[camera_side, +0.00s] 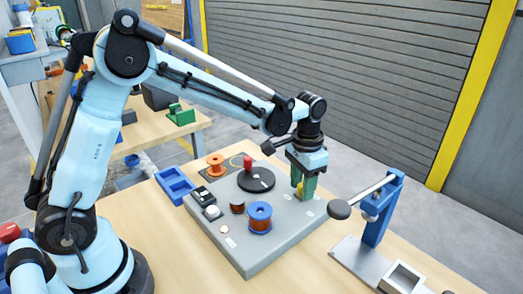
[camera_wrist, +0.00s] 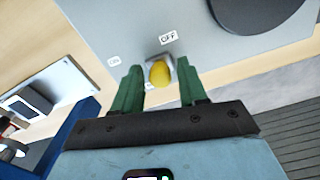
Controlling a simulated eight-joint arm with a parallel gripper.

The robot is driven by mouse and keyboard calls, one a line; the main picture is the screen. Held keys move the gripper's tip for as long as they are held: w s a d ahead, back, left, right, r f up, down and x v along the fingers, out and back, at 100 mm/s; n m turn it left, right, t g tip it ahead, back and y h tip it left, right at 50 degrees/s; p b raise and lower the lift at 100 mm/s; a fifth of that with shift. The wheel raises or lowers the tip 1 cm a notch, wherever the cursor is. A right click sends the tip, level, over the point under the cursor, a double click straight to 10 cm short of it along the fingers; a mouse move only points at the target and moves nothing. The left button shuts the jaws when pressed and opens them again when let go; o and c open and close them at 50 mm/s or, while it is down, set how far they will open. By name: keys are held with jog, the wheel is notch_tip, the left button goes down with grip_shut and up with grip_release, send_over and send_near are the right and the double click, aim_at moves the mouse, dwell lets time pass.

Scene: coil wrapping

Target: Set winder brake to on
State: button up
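The winder brake shows as a yellow knob (camera_wrist: 159,73) on a light mount at the edge of the grey winder base (camera_side: 232,238). An OFF label (camera_wrist: 168,38) lies just beyond the knob, and an ON label (camera_wrist: 114,62) lies to its left. The knob is nearer OFF, but its exact setting is hard to tell. My gripper (camera_wrist: 158,76) has its green fingers apart, one on each side of the knob, with a visible gap on the left. In the side view my gripper (camera_side: 304,187) is down at the base's right corner and partly hides the yellow knob (camera_side: 299,189).
A black turntable (camera_side: 257,181) with a red handle (camera_side: 247,162) is left of my gripper. A blue lever press (camera_side: 376,213) with a black ball handle (camera_side: 340,209) stands close on the right.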

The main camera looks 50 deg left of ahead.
aim_at(313, 205)
grip_shut()
jog(key=shift+d, duration=1.9)
jog(key=shift+o, duration=1.1)
grip_release()
jog(key=shift+r, duration=0.15)
notch_tip(313, 205, up, 12)
